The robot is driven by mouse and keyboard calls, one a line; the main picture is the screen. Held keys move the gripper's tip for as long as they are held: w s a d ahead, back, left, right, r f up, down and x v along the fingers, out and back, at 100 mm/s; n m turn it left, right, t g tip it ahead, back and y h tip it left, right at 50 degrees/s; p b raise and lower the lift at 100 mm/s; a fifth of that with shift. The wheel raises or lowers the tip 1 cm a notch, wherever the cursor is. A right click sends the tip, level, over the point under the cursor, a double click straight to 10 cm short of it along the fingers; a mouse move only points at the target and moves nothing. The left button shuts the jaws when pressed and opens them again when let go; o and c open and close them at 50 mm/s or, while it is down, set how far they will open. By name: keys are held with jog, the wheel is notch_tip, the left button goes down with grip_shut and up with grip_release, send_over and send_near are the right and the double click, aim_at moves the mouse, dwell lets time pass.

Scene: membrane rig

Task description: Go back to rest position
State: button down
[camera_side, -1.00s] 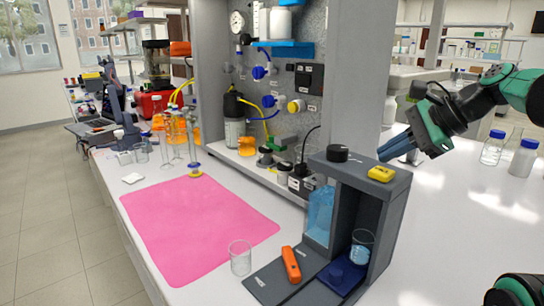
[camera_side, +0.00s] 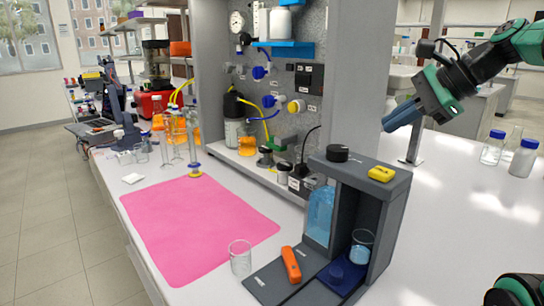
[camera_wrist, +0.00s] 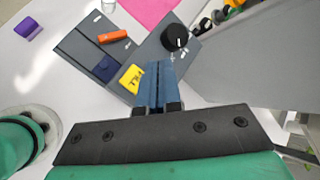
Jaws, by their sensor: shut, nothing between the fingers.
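My gripper (camera_side: 388,127) is in the air in the side view, above and behind the grey membrane rig (camera_side: 384,225), beside the grey upright panel. Its blue fingers are shut together with nothing between them. In the wrist view the shut fingers (camera_wrist: 155,68) point down over the table, with the rig's yellow block (camera_wrist: 132,78) and black knob (camera_wrist: 174,37) beyond them. A beaker with pale blue liquid (camera_side: 362,245) stands in the rig.
An orange tool (camera_side: 291,265) lies on the rig's base plate, with an empty beaker (camera_side: 240,258) beside it. A pink mat (camera_side: 195,230) covers the left table. Blue-capped bottles (camera_side: 523,158) stand at the right.

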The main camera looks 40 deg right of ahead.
jog(key=w+f+n+h, duration=0.1)
jog(key=w, duration=0.1)
jog(key=w+f+n+t+h, duration=0.1)
jog(key=w, duration=0.1)
jog(key=w+d+f+n+h, duration=0.1)
jog(key=w+f+n, duration=0.1)
jog(key=shift+w, duration=0.1)
jog(key=w+a+n+t, duration=0.1)
jog(key=w+n, duration=0.1)
jog(key=w+a+n+t+h, duration=0.1)
jog(key=t, duration=0.1)
jog(key=shift+w+a+n+h, duration=0.3)
jog(key=shift+w+n, duration=0.05)
jog(key=shift+n, duration=0.05)
jog(key=s+a+f+n+g+y, duration=0.1)
jog(key=s+a+f+n+g, duration=0.2)
jog(key=f+n, duration=0.3)
jog(key=s+a+f+n+g+y, duration=0.1)
jog(key=s+a+f+n+g, duration=0.2)
jog(key=a+f+n, duration=0.3)
jog(key=n, duration=0.4)
jog(key=shift+s+n+y, duration=0.2)
jog(key=shift+n+y, duration=0.2)
jog(key=shift+a, duration=0.1)
dwell(0.7)
